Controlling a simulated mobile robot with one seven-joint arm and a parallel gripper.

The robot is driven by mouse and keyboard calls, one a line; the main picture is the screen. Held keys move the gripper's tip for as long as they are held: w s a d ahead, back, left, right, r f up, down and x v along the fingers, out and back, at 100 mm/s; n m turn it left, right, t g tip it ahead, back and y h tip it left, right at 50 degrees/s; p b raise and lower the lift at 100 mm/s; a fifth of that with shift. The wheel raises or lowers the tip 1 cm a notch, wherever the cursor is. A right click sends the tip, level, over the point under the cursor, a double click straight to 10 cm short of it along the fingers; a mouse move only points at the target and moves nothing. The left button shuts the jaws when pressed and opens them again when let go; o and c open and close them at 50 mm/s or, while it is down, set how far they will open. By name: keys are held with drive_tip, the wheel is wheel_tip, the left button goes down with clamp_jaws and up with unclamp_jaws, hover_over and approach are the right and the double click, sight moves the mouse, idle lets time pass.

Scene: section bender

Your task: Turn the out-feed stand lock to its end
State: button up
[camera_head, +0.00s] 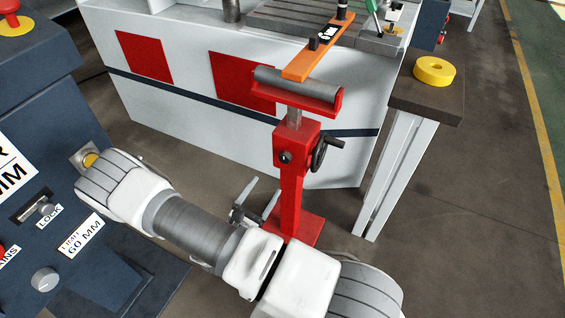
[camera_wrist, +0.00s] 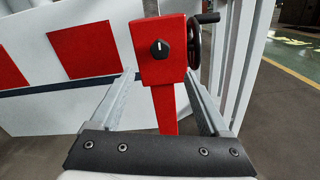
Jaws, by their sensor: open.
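The red out-feed stand (camera_head: 291,180) rises from a red foot plate to a grey roller (camera_head: 296,84) at its top. Its lock is a small black knob with a pale mark (camera_head: 285,157) on the face of the red block. In the wrist view the lock knob (camera_wrist: 160,49) sits ahead, with its mark pointing about straight up. My gripper (camera_head: 260,197) is open and empty, low in front of the stand. In the wrist view its two fingers (camera_wrist: 160,80) lie apart on either side of the red post, below the knob. I see no contact with the knob.
A black handwheel (camera_head: 322,154) sticks out at the block's right side. An orange bar (camera_head: 318,48) lies above the roller. A side table (camera_head: 436,105) with a yellow ring (camera_head: 434,71) stands right. A dark blue control console (camera_head: 60,150) is at left. The white machine body stands behind.

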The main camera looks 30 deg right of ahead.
sight(284, 160)
drive_tip(key=b+x, duration=0.1)
drive_tip(key=x, duration=1.1)
drive_tip(key=shift+w+d+b, duration=0.15)
drive_tip(key=shift+b, duration=0.2)
clamp_jaws()
